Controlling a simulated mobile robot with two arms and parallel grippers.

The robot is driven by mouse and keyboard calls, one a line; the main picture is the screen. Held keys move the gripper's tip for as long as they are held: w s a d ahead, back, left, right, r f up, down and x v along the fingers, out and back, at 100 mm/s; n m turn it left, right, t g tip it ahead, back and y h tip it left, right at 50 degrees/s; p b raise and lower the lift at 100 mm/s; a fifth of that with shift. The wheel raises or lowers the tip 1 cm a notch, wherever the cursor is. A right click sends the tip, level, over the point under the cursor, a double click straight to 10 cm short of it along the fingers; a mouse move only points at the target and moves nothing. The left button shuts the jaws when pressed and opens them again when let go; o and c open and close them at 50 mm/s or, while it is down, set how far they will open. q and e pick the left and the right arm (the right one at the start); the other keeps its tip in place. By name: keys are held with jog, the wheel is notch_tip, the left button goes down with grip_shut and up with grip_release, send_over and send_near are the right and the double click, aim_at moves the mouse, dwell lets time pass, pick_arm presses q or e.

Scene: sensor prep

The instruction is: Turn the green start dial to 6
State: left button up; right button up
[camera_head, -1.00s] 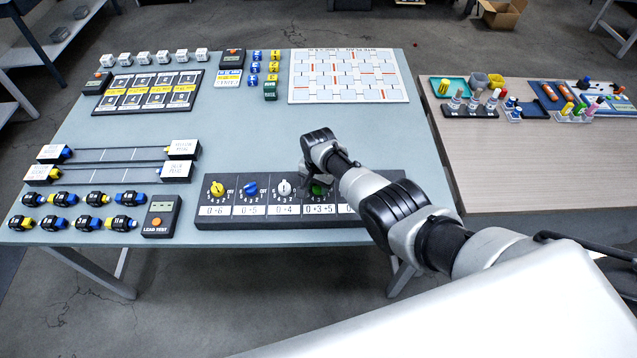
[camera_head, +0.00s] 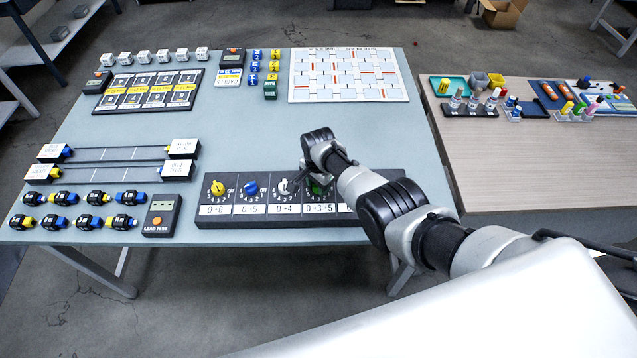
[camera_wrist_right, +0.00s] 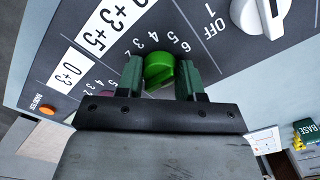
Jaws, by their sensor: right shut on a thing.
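The green dial (camera_wrist_right: 159,72) sits on the dark dial panel (camera_head: 228,222), above the label reading 0→3→5. In the right wrist view, the numbers 3, 4, 5 and 6 show around its far side. My right gripper (camera_wrist_right: 160,78) has one green finger on each side of the dial and is shut on it. I cannot tell exactly which number the dial points to. In the head view, my right arm's wrist hides part of the green dial (camera_head: 318,190). My left gripper is not in view.
The white dial (camera_head: 284,187) is close beside the gripper. The blue dial (camera_head: 251,188) and yellow dial (camera_head: 218,188) are farther left. The lead tester (camera_head: 161,215) stands left of the panel. The blue-grey table (camera_head: 250,130) is clear behind the panel.

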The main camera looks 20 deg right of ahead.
jog(key=o, duration=0.9)
jog(key=shift+r, duration=0.15)
jog(key=shift+r, duration=0.3)
notch_tip(320, 180, up, 9)
jog(key=p, duration=0.2)
jog(key=shift+p, duration=0.4)
jog(key=shift+r, duration=0.55)
